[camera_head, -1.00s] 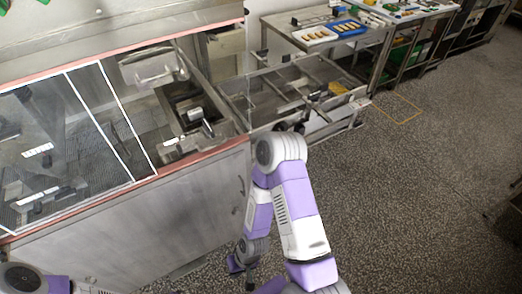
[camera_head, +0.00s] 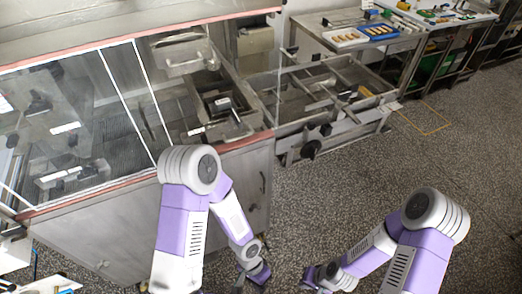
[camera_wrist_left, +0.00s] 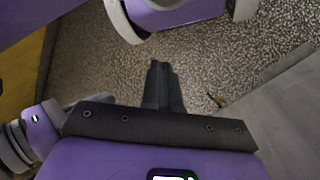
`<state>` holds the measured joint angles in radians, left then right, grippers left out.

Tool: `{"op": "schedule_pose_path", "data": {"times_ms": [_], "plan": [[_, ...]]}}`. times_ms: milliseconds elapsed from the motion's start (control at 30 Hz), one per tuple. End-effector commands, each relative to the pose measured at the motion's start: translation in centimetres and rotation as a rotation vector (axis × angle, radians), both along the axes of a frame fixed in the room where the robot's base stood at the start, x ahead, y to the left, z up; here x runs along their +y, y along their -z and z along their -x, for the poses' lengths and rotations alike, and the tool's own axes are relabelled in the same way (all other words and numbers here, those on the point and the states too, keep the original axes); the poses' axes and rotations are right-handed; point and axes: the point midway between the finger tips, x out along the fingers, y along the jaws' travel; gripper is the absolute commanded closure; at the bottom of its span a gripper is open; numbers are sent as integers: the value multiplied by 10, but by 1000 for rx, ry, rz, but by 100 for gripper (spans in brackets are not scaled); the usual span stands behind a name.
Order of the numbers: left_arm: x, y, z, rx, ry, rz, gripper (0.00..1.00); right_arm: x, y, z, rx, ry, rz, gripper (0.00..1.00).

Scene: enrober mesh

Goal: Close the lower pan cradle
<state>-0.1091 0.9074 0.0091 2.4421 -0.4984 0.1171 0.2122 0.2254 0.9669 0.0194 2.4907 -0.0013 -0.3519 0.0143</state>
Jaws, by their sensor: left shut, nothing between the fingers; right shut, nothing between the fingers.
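A metal pan cradle frame (camera_head: 288,108) with crossbars stands out from the right end of the enrober in the head view. A lower rail with a black knob (camera_head: 311,149) runs along its front. I cannot tell which part is the lower cradle. My left gripper (camera_head: 241,283) is low in front of the machine's cabinet, apart from the frame. In the left wrist view its dark fingers (camera_wrist_left: 161,84) are together and empty above the speckled floor. My right gripper (camera_head: 308,284) is shut at the bottom of the head view, also apart from the frame.
The enrober's cabinet (camera_head: 120,225) and clear guard panels fill the left. A steel table (camera_head: 412,44) with white and blue trays (camera_head: 346,38) stands behind the frame. The speckled floor (camera_head: 470,140) on the right is open.

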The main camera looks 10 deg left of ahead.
Motion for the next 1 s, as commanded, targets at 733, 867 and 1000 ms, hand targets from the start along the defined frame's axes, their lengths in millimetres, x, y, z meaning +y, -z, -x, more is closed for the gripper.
{"op": "schedule_pose_path", "data": {"times_ms": [733, 867, 1000], "plan": [[12, -303, -149, -152, 1855, -1750, 100, 0, -39, -1, -3, 0, 1, 100], [-10, -333, -150, -197, 1852, -1912, 100, 0, -41, -1, -3, 0, 1, 100], [-11, -342, -156, -208, 1844, -1956, 100, 0, -41, -1, -2, 0, 0, 100]]}}
